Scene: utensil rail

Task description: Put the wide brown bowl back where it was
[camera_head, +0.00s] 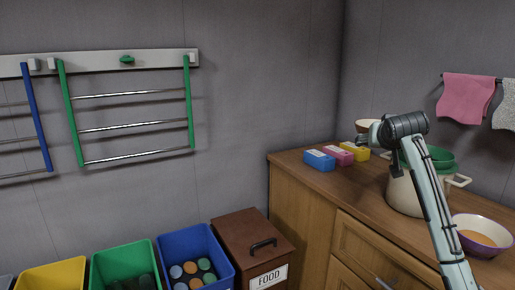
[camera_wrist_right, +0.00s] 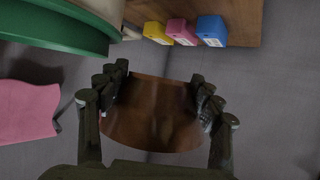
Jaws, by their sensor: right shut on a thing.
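The bowl's outline is partly covered by the fingers. My left gripper is in neither view.
Blue (camera_head: 319,160), pink (camera_head: 341,153) and yellow (camera_head: 356,150) boxes stand on the counter (camera_head: 352,182). A cream pot (camera_head: 402,193), a green bowl (camera_head: 441,157) and a purple-rimmed bowl (camera_head: 482,236) are nearby. A pink towel (camera_head: 466,98) hangs on the right wall. Bins stand below left.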

